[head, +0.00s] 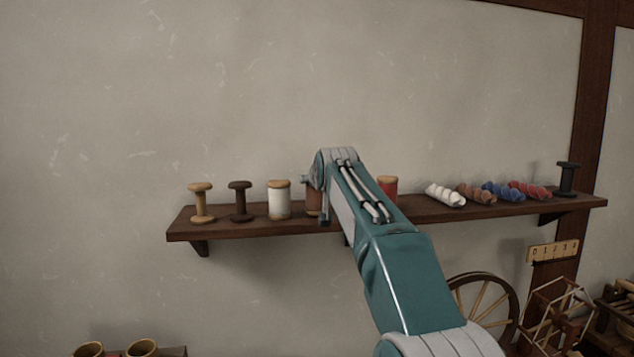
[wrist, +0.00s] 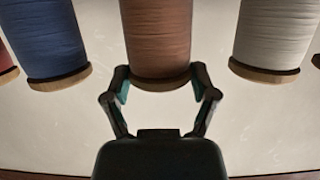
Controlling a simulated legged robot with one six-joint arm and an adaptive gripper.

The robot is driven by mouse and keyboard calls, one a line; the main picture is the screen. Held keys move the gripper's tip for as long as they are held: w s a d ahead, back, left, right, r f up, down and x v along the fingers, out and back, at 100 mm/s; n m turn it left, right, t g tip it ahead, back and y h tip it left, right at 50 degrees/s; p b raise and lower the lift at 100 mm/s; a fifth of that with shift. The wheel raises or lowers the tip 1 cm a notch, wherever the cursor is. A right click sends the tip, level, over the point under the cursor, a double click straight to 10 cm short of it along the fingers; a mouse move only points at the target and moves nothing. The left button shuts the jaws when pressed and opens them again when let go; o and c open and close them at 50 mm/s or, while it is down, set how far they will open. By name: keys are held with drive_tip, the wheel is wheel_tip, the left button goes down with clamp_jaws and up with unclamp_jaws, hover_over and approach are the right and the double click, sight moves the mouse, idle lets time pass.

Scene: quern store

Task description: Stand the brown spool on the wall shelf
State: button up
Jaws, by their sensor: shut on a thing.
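The brown spool (wrist: 158,40) is upright between the fingertips of my gripper (wrist: 160,82), which is shut on it near one end flange. In the head view a strip of the brown spool (head: 313,203) shows left of my arm, over the wall shelf (head: 230,229) and about level with its neighbour. My arm hides much of it, and I cannot tell whether its base touches the board. Beside it are a white spool (head: 279,200), also in the wrist view (wrist: 275,35), and a blue spool (wrist: 45,40), which my arm hides in the head view.
A bare tan spool (head: 201,203) and dark spool (head: 240,202) stand at the shelf's left. A red spool (head: 388,188) stands right of my arm. Several yarn twists (head: 490,192) and a black spool (head: 566,180) fill the right. The neighbours leave narrow gaps around the brown spool.

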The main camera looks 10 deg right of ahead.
drive_tip(key=shift+f, duration=0.2)
drive_tip(key=o, duration=1.1)
drive_tip(key=shift+o, duration=0.2)
drive_tip(key=v, duration=1.2)
drive_tip(key=s+f+g, duration=0.4)
drive_tip(key=s+f, duration=1.1)
drive_tip(key=s, duration=0.3)
drive_tip(key=s+f+g, duration=0.5)
drive_tip(key=s+f, duration=1.1)
drive_tip(key=s, duration=0.2)
drive_tip(key=shift+s+f, duration=0.15)
drive_tip(key=shift+f, duration=0.15)
drive_tip(key=shift+d, duration=0.1)
